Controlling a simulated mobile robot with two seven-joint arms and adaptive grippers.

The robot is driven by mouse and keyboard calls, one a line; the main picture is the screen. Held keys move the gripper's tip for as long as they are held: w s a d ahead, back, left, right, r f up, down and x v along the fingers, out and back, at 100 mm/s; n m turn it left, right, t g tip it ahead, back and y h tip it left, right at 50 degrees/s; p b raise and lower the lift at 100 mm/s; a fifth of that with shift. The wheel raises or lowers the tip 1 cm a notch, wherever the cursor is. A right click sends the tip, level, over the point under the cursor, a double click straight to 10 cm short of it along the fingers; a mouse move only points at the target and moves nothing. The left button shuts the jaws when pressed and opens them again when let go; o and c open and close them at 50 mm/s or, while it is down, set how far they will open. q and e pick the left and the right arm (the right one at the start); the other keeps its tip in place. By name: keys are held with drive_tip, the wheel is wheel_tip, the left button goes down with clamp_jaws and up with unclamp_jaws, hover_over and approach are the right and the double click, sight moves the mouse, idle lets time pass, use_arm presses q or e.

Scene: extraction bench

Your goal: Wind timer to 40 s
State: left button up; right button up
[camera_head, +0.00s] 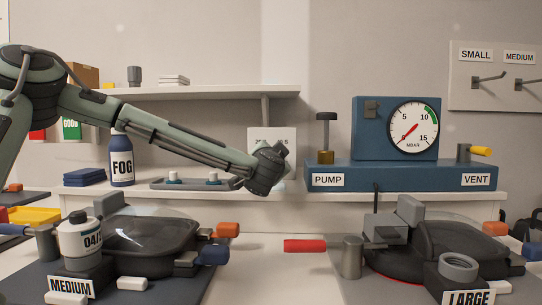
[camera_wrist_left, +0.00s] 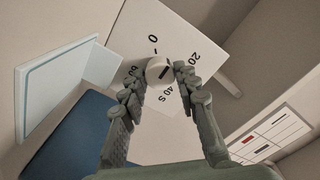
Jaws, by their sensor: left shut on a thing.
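The timer (camera_wrist_left: 130,62) is a white box with a dial face in the left wrist view, marked 0, 20 and 40 S. Its round pale knob (camera_wrist_left: 159,70) sits between the marks. In the head view the timer (camera_head: 272,138) stands on the back shelf, partly hidden behind my left gripper (camera_head: 278,160). My right gripper is not in view.
A blue pump unit (camera_head: 335,176) with a gauge stands right of the timer. A FOG bottle (camera_head: 121,160) and a grey tray (camera_head: 165,184) are on the shelf to the left. Dark lidded vessels (camera_head: 150,232) stand on the bench in front, with a red handle (camera_head: 304,246) between.

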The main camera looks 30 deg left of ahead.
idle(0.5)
use_arm(q)
drive_tip(key=o, duration=1.1)
drive_tip(key=shift+o, duration=0.2)
drive_tip(key=v, duration=1.2)
drive_tip(key=shift+s, duration=0.1)
